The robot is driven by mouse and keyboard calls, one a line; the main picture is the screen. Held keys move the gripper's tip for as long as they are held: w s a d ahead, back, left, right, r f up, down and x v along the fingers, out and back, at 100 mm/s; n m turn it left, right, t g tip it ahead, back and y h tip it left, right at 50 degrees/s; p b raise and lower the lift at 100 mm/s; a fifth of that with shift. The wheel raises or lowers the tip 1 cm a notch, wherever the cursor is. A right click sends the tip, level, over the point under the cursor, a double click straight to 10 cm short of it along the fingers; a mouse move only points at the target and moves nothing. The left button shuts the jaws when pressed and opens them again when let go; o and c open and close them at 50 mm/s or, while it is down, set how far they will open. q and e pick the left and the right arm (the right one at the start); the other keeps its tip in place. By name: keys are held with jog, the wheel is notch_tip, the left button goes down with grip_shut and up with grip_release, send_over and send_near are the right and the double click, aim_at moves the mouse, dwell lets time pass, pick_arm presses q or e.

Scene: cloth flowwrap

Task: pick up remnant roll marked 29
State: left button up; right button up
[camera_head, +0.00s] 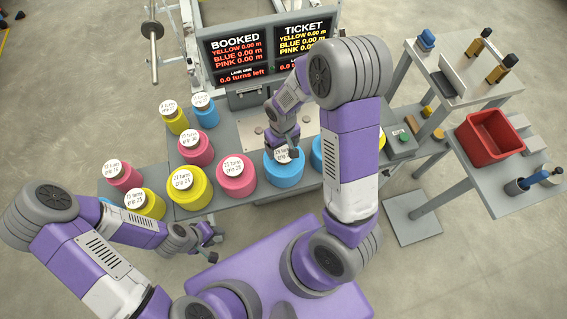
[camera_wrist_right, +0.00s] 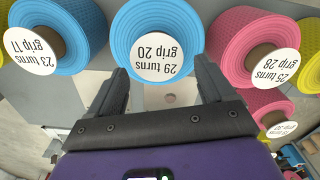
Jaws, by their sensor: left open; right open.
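The remnant roll marked 29 is a blue roll (camera_wrist_right: 137,30) with a round white label reading "29 turns grip 20" in the right wrist view. In the head view this blue roll (camera_head: 284,177) stands upright at the front of the grey table, its label partly covered by my right gripper (camera_head: 285,151). In the right wrist view my right gripper (camera_wrist_right: 161,66) is open, its fingers at either side of the label's lower edge. I cannot tell whether the fingertips touch the roll. My left gripper (camera_head: 208,238) is open and empty, low in front of the table.
A pink roll (camera_head: 236,184) stands left of it and another blue roll (camera_head: 316,154) right, partly behind my right arm. Several yellow, pink and blue rolls stand further left. A display board (camera_head: 262,48) rises behind. A red bin (camera_head: 490,139) sits on the right-hand table.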

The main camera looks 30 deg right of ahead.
aim_at(283, 152)
jog(key=f, duration=0.2)
jog(key=f+b, duration=0.1)
jog(key=f, duration=0.1)
jog(key=shift+w+d, duration=0.2)
jog(key=shift+c, duration=0.4)
grip_shut()
